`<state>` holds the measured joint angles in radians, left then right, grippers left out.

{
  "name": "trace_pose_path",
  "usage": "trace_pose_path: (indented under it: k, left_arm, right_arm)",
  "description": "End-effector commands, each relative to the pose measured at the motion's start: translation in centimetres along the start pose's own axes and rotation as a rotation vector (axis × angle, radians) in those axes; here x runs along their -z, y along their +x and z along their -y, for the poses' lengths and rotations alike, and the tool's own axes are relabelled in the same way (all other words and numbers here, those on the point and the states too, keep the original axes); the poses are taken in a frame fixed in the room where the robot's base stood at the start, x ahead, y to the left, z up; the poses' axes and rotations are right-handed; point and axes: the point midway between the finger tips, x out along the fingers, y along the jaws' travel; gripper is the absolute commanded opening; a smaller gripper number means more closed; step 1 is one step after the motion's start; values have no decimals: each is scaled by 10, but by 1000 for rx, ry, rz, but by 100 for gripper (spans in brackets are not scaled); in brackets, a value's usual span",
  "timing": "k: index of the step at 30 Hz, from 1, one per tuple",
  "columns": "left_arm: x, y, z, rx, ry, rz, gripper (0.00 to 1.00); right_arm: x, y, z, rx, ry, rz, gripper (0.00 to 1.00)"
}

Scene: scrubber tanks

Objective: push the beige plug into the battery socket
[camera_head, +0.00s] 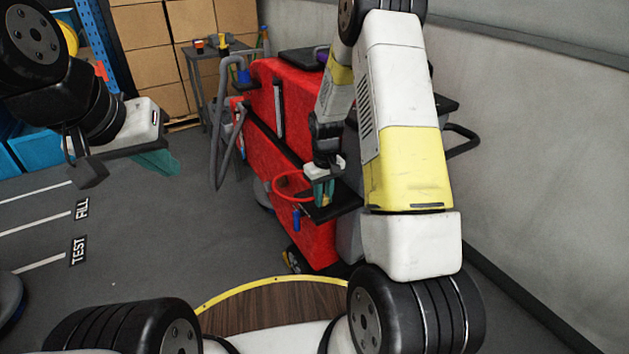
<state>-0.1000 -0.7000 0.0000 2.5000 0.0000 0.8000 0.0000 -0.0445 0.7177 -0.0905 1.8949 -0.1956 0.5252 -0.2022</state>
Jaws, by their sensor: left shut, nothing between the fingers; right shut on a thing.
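My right gripper (321,194) points down beside the red scrubber machine (312,236), just above a black shelf (337,203) on its side. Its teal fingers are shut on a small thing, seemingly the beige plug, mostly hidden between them. A red cable loop (275,188) runs up to these fingers. The battery socket cannot be made out; the gripper and shelf may hide it. My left gripper (160,164) is shut and empty, held out over the floor at the left, well away from the machine.
A blue-handled item (297,219) hangs below the shelf. Grey hoses (216,140) hang at the machine's left side. A small table (206,55) and cardboard boxes (140,65) stand behind. A grey wall (530,130) closes the right. The marked floor (130,240) at left is clear.

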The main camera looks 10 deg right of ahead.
Motion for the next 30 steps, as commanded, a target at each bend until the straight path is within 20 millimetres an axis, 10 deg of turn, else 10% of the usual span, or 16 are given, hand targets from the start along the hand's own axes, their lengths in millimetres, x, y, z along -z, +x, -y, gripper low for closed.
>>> trace_pose_path:
  k: [1,16,17,20,21,30]
  left_arm:
    - [0,0,0,0,0,0,0]
    - [0,0,0,0,0,0,0]
    - [0,0,0,0,0,0,0]
    - [0,0,0,0,0,0,0]
    - [0,0,0,0,0,0,0]
    - [0,0,0,0,0,0,0]
  right_arm:
    - [-16,24,-1,5,-7,37,0]
    - [-16,20,-1,5,-6,37,0]
    - [-16,20,-1,5,-6,37,28]
    - [-16,20,-1,5,-6,37,47]
    - [-16,20,-1,5,-6,37,30]
    - [-16,20,-1,5,-5,37,44]
